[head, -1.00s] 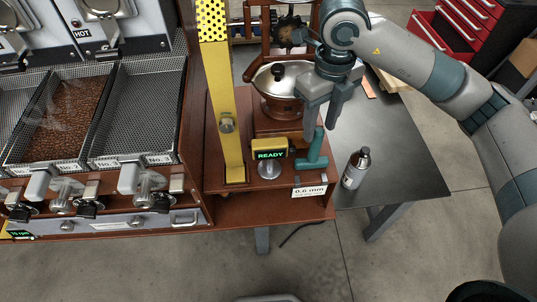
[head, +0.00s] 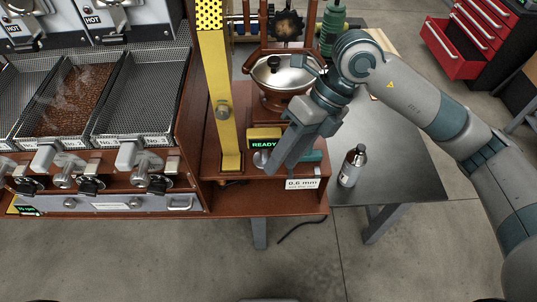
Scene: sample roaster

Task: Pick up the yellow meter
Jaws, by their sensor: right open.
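The yellow meter (head: 264,132) stands on the brown wooden bench, with a dark screen showing READY in green. My right gripper (head: 281,167) is open. Its fingers slant down and to the left, just right of the meter and in front of its right edge. I cannot tell whether they touch it. Nothing shows between the fingers. The meter's lower right part and its round metal base are partly hidden by the fingers. My left gripper is not in view.
A teal tool (head: 312,157) lies behind the fingers, above a 0.6 mm label (head: 303,184). A yellow post (head: 222,110) rises left of the meter. A grinder bowl (head: 284,75) is behind. A bottle (head: 352,166) stands on the dark table (head: 405,165).

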